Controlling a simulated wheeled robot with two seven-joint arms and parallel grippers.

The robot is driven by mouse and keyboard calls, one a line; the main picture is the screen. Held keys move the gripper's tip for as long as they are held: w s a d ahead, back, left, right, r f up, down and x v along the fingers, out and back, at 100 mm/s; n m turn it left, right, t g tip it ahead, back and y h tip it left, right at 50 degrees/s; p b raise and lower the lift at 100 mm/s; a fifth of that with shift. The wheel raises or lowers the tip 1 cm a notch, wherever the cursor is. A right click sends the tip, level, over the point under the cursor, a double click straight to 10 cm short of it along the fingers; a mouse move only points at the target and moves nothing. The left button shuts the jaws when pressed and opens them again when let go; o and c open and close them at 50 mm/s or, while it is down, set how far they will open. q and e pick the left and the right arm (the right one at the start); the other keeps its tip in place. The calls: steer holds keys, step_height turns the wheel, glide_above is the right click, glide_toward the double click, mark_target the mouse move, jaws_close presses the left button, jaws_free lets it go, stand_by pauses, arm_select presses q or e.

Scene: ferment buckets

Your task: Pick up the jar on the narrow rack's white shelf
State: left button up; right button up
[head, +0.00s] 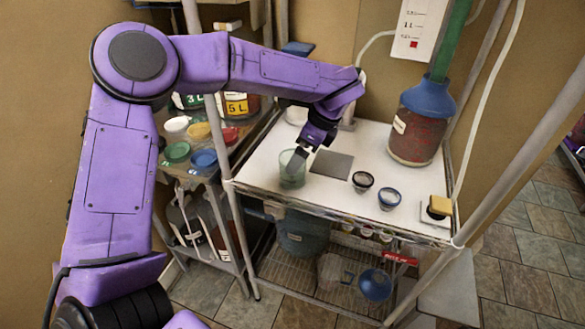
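A small greenish translucent jar (291,175) stands upright near the left front edge of the white shelf (385,160) of the metal rack. My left gripper (296,160) reaches down from the upper right, with its fingertips at the jar's upper part. The fingers overlap the jar's rim in the view. I cannot tell whether they grip it, because the far finger and the gap are hidden. My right gripper is not in view.
A grey square plate (331,164) and two small lidded jars (362,181) (389,198) lie to the right. A large blue-topped bottle (415,125) stands at the back right. A rack post (233,225) rises left of the jar. Another rack (160,165) holds several coloured lids.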

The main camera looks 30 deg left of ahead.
arm_select(q)
steer(key=p+x, duration=0.1)
steer(key=x, duration=0.1)
steer(key=p+x, duration=0.1)
steer(key=x, duration=0.2)
steer(key=shift+w+d+f, duration=0.1)
steer(key=shift+w+f, duration=0.1)
steer(key=shift+s+f, duration=0.15)
steer(key=shift+f, duration=0.05)
steer(key=c, duration=1.1)
